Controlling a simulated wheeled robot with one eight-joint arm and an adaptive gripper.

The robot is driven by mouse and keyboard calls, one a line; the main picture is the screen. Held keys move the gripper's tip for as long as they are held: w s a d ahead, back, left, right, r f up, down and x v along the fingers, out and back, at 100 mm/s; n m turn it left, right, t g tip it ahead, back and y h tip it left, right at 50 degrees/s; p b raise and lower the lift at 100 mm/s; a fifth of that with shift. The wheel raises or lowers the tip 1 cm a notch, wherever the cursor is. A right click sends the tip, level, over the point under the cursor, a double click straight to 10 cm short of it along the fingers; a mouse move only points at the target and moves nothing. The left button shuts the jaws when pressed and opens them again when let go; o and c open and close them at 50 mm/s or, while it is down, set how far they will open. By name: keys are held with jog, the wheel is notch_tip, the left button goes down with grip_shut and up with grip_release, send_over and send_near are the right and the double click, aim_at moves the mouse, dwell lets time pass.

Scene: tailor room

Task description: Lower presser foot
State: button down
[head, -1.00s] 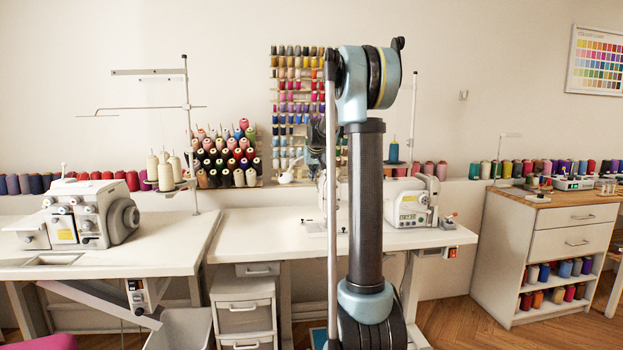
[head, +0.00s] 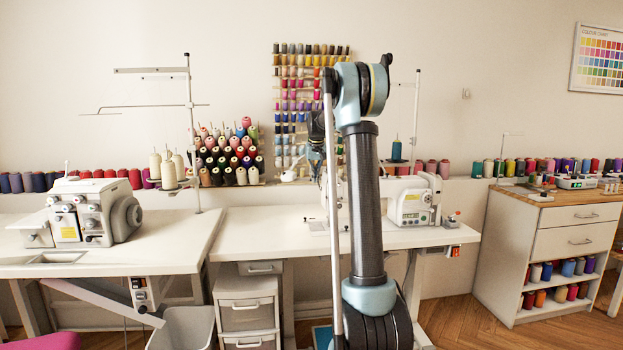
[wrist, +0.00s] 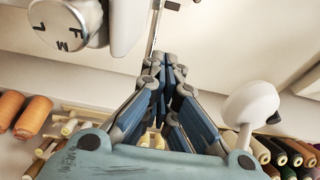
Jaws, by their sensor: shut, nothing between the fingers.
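The white sewing machine (head: 412,203) stands on the middle table, its left part hidden behind my arm in the head view. In the wrist view, part of a white machine body with a lettered dial (wrist: 58,22) shows at upper left. A thin metal bar (wrist: 154,28) runs up from near my fingertips. My gripper (wrist: 165,66) is shut and empty, its tips close to the bar's lower end; I cannot tell whether they touch. The presser foot and its lever cannot be made out clearly.
A white round-ended part (wrist: 248,105) stands close right of my gripper in the wrist view. An overlock machine (head: 85,212) stands on the left table.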

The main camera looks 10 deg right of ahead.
jog(key=shift+w+a+f, duration=0.1)
jog(key=shift+w+f, duration=0.05)
jog(key=shift+f, duration=0.05)
dwell(0.7)
jog(key=shift+s+r, duration=0.3)
jog(key=shift+s, duration=0.4)
jog(key=shift+r, duration=0.1)
jog(key=s+v, duration=0.2)
jog(key=v, duration=1.1)
jog(key=shift+s+f, duration=0.3)
